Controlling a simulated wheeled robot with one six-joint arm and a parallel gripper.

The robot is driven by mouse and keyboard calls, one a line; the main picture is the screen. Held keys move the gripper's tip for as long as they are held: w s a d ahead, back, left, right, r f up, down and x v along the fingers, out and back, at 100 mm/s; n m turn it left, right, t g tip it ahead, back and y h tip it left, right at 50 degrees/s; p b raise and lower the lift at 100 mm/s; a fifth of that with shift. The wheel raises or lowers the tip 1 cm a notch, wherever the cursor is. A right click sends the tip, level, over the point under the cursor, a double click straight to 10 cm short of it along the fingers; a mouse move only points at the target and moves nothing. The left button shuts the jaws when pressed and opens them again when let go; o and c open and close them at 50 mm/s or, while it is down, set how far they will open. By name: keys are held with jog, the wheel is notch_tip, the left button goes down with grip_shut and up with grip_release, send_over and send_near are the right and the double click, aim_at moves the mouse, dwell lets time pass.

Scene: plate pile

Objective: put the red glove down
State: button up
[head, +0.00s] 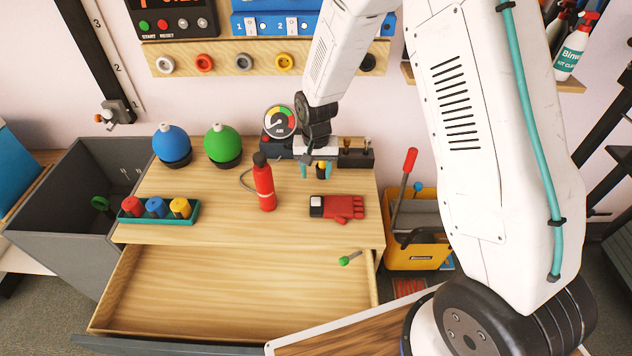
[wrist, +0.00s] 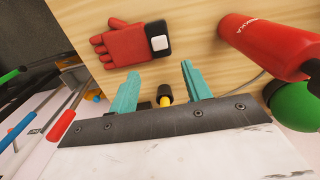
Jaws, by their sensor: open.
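The red glove (head: 339,207) lies flat on the wooden tabletop, toward its right side, with its black cuff to the left. In the wrist view the glove (wrist: 130,45) shows its cuff with a white patch, beyond my fingertips and apart from them. My gripper (head: 318,171) is above the table, behind the glove in the head view. Its two teal fingers (wrist: 158,82) are spread wide in the wrist view and nothing is gripped. A small yellow and black object (wrist: 164,96) shows between the fingers; I cannot tell its distance.
A red bottle (head: 265,185) stands left of the glove. Blue (head: 171,144) and green (head: 222,144) round bottles and a teal tray (head: 186,219) of coloured pieces are farther left. An open drawer (head: 220,290) is in front. A gauge (head: 281,121) stands at the back.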

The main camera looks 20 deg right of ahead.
jog(key=s+d+r+n, duration=0.15)
jog(key=s+r, duration=0.35)
jog(key=r, duration=0.6)
jog(key=s+d+r, duration=0.3)
jog(key=s+r, duration=0.3)
jog(key=r, duration=0.5)
jog(key=s+d+r, duration=0.1)
jog(key=s+r, duration=0.2)
jog(key=s, duration=0.4)
jog(key=s+d+r+n, duration=0.1)
jog(key=s+r, duration=0.2)
jog(key=s, duration=0.4)
jog(key=s+d+r+n+t, duration=0.1)
jog(key=s+r, duration=0.2)
jog(key=s, duration=0.4)
jog(key=shift+d, duration=0.1)
